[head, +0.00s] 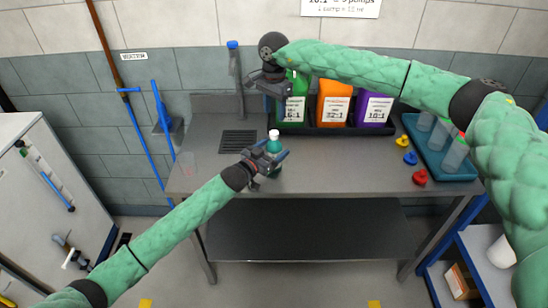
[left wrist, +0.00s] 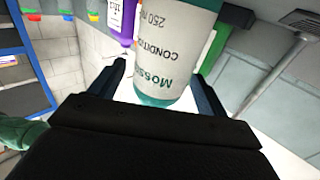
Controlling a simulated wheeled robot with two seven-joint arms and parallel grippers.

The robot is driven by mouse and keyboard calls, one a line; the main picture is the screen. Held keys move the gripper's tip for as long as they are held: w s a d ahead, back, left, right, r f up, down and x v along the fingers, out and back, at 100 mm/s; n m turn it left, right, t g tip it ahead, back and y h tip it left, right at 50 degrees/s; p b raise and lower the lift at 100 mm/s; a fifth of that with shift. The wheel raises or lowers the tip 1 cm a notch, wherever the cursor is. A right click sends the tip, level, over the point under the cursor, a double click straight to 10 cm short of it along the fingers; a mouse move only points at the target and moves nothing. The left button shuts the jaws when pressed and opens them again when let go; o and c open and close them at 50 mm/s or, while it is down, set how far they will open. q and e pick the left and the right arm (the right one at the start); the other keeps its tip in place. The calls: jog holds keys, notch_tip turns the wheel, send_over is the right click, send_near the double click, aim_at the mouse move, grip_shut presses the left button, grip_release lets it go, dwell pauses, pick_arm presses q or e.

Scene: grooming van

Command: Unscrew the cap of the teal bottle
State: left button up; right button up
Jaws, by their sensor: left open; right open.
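The teal bottle (head: 273,146) stands upright on the steel table, with a white cap (head: 273,134) on top. My left gripper (head: 267,160) is open, with its fingers on either side of the bottle's body. In the left wrist view the bottle (left wrist: 178,45) shows upside down between the two open fingers, with a pale label. The cap is out of that view. My right gripper (head: 273,88) is open and empty, above and behind the bottle, in front of the green jug. Its exact distance from the cap is hard to tell.
A green jug (head: 294,84), an orange jug (head: 334,101) and a purple jug (head: 374,107) stand in a dark tray behind. Yellow, blue and red caps (head: 420,177) lie at right beside a blue tray (head: 462,174). The table front is clear.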

pick_arm(q)
jog(key=shift+w+d, duration=0.2)
jog(key=shift+w, duration=0.1)
jog(key=shift+c, duration=0.3)
